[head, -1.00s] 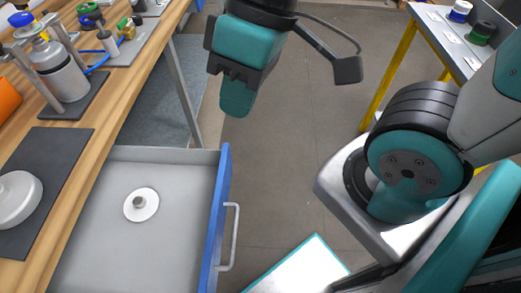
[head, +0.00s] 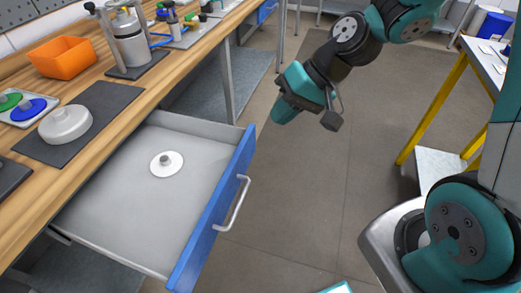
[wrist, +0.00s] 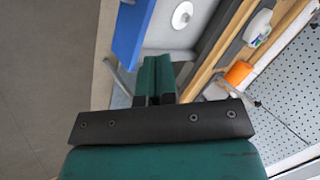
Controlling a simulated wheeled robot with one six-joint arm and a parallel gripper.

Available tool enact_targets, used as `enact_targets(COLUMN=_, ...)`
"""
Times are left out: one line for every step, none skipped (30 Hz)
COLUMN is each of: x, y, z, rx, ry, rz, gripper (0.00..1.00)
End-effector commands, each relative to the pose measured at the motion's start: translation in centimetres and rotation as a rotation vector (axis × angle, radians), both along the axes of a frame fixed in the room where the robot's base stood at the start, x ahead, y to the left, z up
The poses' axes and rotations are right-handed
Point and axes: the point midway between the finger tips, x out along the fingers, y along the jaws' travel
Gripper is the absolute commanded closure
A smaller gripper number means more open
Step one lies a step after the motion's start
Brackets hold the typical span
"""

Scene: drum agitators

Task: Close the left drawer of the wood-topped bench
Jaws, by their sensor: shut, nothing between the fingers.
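The drawer (head: 120,215) of the wood-topped bench (head: 190,70) is pulled well out, with a grey inside, a blue front (head: 208,212) and a pale bar handle (head: 233,203). A white disc with a grey knob (head: 166,164) lies in it. My gripper (head: 284,108) is shut and empty, in the air past the far end of the drawer front, apart from it. In the wrist view the gripper fingers (wrist: 154,80) point toward the drawer, whose blue front (wrist: 132,30) and white disc (wrist: 182,14) show beyond them.
On the bench top stand an orange bin (head: 62,58), a metal cylinder in a stand (head: 130,45) and a white lid on a dark mat (head: 66,124). A yellow-legged table (head: 435,95) stands at the right. The floor (head: 310,190) between is clear.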

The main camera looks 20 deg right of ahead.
Motion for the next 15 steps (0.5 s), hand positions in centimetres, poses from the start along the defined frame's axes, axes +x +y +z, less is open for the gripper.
enact_targets(x=1.5, y=-1.6, z=-3.7, rx=0.043, ry=0.030, rz=-0.102, gripper=1.00)
enact_targets(x=2.4, y=-2.5, z=-5.0, rx=0.069, ry=0.037, rz=-0.158, gripper=1.00)
enact_targets(x=3.4, y=-3.6, z=-6.8, rx=0.100, ry=0.047, rz=-0.232, gripper=1.00)
enact_targets(x=4.0, y=-4.4, z=-8.1, rx=0.122, ry=0.054, rz=-0.284, gripper=1.00)
enact_targets(x=4.5, y=-5.2, z=-9.2, rx=0.141, ry=0.057, rz=-0.331, gripper=1.00)
enact_targets(x=5.1, y=-6.2, z=-10.6, rx=0.165, ry=0.064, rz=-0.389, gripper=1.00)
enact_targets(x=5.4, y=-6.8, z=-11.5, rx=0.179, ry=0.069, rz=-0.428, gripper=1.00)
enact_targets(x=5.7, y=-7.3, z=-12.3, rx=0.193, ry=0.072, rz=-0.463, gripper=1.00)
enact_targets(x=6.0, y=-8.0, z=-13.1, rx=0.207, ry=0.074, rz=-0.502, gripper=1.00)
enact_targets(x=6.2, y=-8.4, z=-13.6, rx=0.215, ry=0.076, rz=-0.525, gripper=1.00)
enact_targets(x=6.3, y=-8.7, z=-14.0, rx=0.221, ry=0.077, rz=-0.545, gripper=1.00)
enact_targets(x=6.4, y=-9.0, z=-14.5, rx=0.229, ry=0.079, rz=-0.564, gripper=1.00)
enact_targets(x=6.5, y=-9.1, z=-14.7, rx=0.233, ry=0.079, rz=-0.573, gripper=1.00)
enact_targets(x=6.6, y=-9.2, z=-14.9, rx=0.235, ry=0.079, rz=-0.580, gripper=1.00)
enact_targets(x=6.7, y=-9.1, z=-15.2, rx=0.238, ry=0.081, rz=-0.584, gripper=1.00)
